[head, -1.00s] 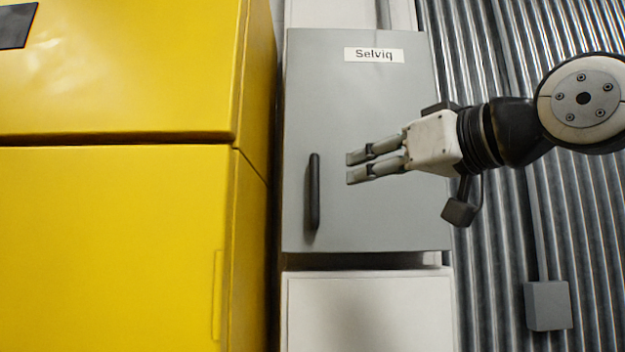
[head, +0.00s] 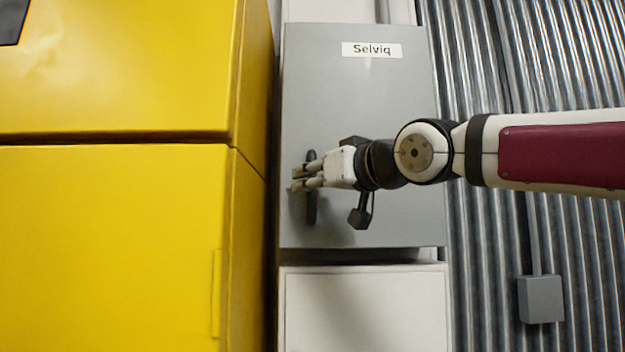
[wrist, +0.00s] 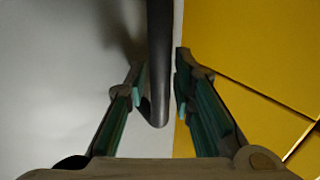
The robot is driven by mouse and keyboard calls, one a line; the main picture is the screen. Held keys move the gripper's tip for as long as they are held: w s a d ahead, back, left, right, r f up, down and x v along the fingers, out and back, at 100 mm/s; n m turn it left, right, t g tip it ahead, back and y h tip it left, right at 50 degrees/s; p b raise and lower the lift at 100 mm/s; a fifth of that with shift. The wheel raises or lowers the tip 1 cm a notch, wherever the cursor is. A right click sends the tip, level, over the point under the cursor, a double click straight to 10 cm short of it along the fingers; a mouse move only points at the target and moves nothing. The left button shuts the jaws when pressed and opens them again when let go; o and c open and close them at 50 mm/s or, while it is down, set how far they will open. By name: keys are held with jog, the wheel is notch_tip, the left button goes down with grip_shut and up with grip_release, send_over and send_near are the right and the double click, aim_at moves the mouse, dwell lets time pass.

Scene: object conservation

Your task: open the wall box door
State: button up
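The wall box door (head: 385,110) is grey with a "Selviq" label (head: 372,50) near its top, and it is shut. Its black vertical bar handle (head: 311,208) is at the door's left side. My gripper (head: 298,180) is at the handle's middle in the head view, its fingers reaching across it. In the wrist view the handle (wrist: 159,70) comes down between the two open fingers of my gripper (wrist: 160,95). The handle's lower end is close to the left finger, with a wider gap to the right finger. I cannot tell whether a finger touches it.
A large yellow cabinet (head: 120,220) stands close to the left of the box and also shows in the wrist view (wrist: 255,60). A white panel (head: 365,310) is below the box. Corrugated metal wall (head: 480,250) and a small grey box (head: 541,299) are at the right.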

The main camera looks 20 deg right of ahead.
jog(key=shift+c, duration=0.6)
grip_shut()
